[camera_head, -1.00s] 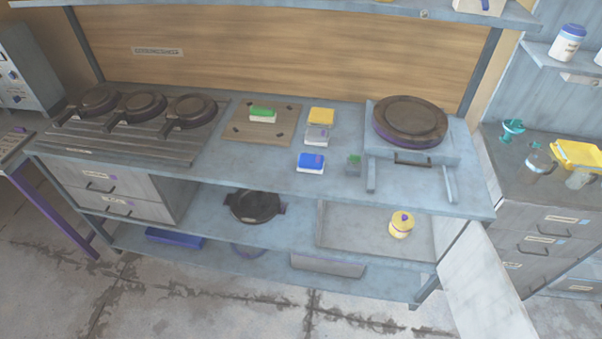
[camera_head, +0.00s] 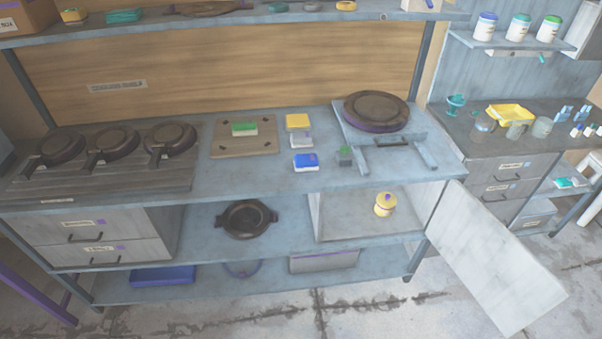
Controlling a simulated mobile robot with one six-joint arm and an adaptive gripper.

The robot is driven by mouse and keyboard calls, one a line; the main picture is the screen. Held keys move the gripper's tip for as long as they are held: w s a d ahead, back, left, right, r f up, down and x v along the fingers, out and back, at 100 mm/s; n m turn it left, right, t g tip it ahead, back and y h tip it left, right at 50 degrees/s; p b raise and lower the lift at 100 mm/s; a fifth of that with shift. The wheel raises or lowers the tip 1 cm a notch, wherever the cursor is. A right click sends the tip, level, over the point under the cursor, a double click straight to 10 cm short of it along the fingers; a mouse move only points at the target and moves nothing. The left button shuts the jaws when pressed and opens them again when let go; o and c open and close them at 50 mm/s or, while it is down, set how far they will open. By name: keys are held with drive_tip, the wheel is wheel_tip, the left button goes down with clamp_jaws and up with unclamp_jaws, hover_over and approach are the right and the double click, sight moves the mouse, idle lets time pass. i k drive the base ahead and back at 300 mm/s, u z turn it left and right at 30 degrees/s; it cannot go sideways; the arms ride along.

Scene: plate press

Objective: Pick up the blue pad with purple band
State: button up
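A blue pad (camera_head: 306,160) with a pale underside lies on the grey-blue worktop (camera_head: 250,184), right of centre. A purple band on it is too small to make out. A green pad (camera_head: 244,129) lies on a brown board (camera_head: 232,150) to the left. My gripper is not in view.
A dark round plate (camera_head: 376,110) sits on a blue stand at the right. Several dark pans stand on the burner (camera_head: 100,179) at the left. An open door (camera_head: 497,258) juts out at the front right. The worktop's front strip is clear.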

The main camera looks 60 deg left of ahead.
sight(310, 161)
drive_tip(key=z, duration=0.2)
drive_tip(key=k, duration=0.8)
drive_tip(key=u, duration=2.8)
drive_tip(key=i, duration=0.9)
drive_tip(key=z, duration=0.05)
